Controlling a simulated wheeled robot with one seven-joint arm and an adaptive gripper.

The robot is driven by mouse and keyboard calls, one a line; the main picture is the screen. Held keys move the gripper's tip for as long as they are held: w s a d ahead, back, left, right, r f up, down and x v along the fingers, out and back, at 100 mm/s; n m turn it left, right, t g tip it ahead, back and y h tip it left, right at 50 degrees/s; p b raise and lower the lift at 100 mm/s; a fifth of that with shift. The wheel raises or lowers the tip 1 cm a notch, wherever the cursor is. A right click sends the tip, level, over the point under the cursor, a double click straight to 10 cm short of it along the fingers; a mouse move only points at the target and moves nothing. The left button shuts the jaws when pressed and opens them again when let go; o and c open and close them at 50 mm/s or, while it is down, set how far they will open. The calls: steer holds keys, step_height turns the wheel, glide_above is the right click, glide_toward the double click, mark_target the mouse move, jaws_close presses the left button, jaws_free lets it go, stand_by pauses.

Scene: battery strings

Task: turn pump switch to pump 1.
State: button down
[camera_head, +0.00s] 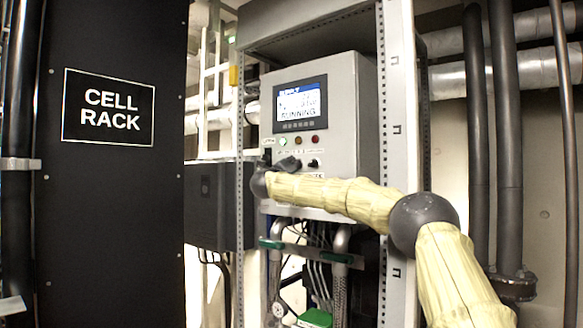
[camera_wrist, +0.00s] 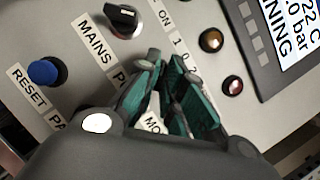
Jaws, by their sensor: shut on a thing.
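The grey control panel (camera_head: 347,100) is mounted in an open metal frame, with a lit screen in its upper part. In the wrist view, the teal fingers of my gripper (camera_wrist: 171,68) meet at the panel below the "1 0 2" marking (camera_wrist: 184,46). They are shut on the pump switch, beside the partly covered "PU" label (camera_wrist: 118,78). The fingers hide most of the switch, so its pointer position cannot be read.
The mains switch (camera_wrist: 125,20) and blue reset button (camera_wrist: 46,72) lie left of the fingers. An amber lamp (camera_wrist: 210,40) and a red lamp (camera_wrist: 232,85) are to the right. The black cell rack (camera_head: 110,220) stands left; pipes run below the panel.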

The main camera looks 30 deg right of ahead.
steer(key=shift+s+d+r+n, duration=0.1)
steer(key=shift+s+r+n, duration=0.05)
steer(key=shift+r+n, duration=0.2)
steer(key=c, duration=1.5)
jaws_free()
steer(key=shift+r, duration=0.1)
steer(key=shift+c, duration=0.2)
steer(key=shift+w+f, duration=0.2)
steer(key=shift+f, duration=0.15)
steer(key=shift+s, duration=0.1)
steer(key=v, duration=1.2)
steer(key=shift+d, duration=0.1)
